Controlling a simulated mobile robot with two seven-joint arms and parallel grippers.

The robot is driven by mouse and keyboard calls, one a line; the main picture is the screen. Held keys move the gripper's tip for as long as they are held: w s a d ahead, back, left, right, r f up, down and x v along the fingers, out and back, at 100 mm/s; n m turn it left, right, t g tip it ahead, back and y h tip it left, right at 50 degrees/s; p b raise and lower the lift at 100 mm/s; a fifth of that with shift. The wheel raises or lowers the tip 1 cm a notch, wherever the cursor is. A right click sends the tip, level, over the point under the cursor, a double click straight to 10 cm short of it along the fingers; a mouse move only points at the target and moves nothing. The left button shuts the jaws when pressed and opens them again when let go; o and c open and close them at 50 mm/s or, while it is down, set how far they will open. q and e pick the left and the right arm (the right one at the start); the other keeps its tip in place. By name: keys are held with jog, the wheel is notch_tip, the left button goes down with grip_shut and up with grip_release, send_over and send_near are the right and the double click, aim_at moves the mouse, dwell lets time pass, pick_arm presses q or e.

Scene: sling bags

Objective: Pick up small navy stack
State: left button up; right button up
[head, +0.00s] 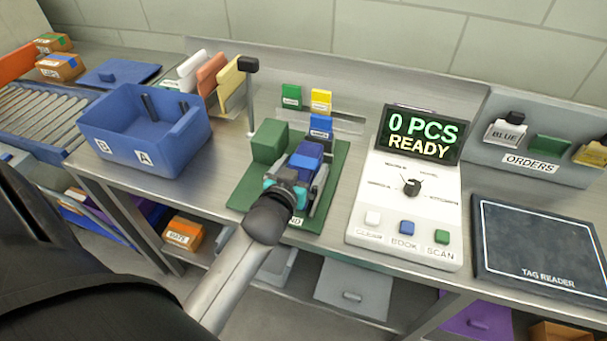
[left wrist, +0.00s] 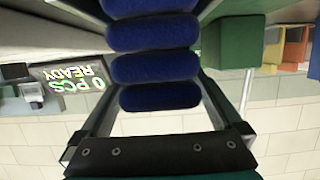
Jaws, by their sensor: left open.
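The small navy stack (head: 308,150) is on the green mat (head: 333,190) in the middle of the bench. In the left wrist view the navy stack (left wrist: 153,60) shows as several rounded, dark blue layers. My left gripper (head: 303,172) reaches over the mat from the front, at the stack. Its fingers are open, one on each side of the stack in the left wrist view, with visible gaps. The stack's lower part is partly hidden by the gripper in the head view. My right gripper is not in view.
A taller green block (head: 269,140) stands just left of the stack. Small green (head: 291,95), yellow (head: 320,101) and blue (head: 320,124) tags stand behind. A blue bin (head: 150,150) is left, the counter console (head: 400,215) right, and a tag reader (head: 540,245) farther right.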

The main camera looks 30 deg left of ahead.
pick_arm(q)
jog(key=shift+w+a+f, duration=0.15)
jog(key=shift+w, duration=0.35)
jog(key=shift+c, duration=0.4)
jog(key=c, duration=1.3)
grip_shut()
